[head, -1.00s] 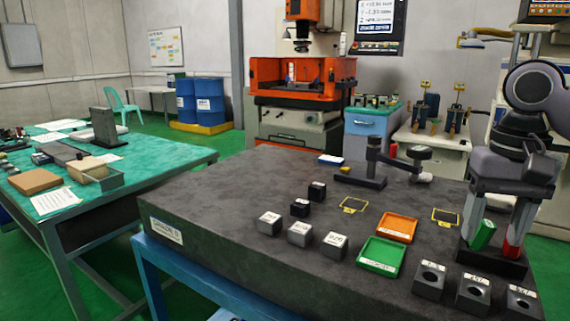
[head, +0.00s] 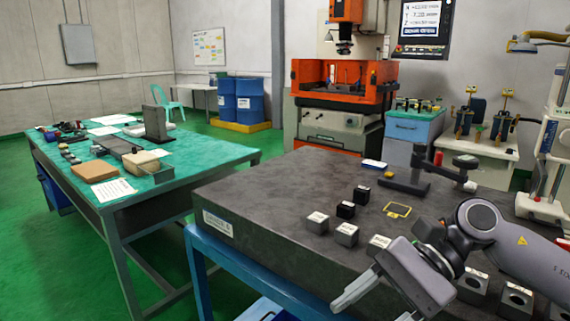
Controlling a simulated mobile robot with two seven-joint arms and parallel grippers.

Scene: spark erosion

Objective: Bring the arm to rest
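My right arm comes in from the right edge, and its gripper (head: 372,309) hangs low in front of the stone table's (head: 285,195) near edge. One pale finger shows clearly. The tip of the other is at the bottom edge of the picture, with a gap between them. No object shows between the fingers. The arm hides the right front of the table, including the place where the trays stood. My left gripper is not in view.
Several small blocks (head: 346,233), a yellow frame (head: 397,210) and a dark stand (head: 404,184) are on the stone table. Holed grey blocks (head: 472,287) sit close to my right arm.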

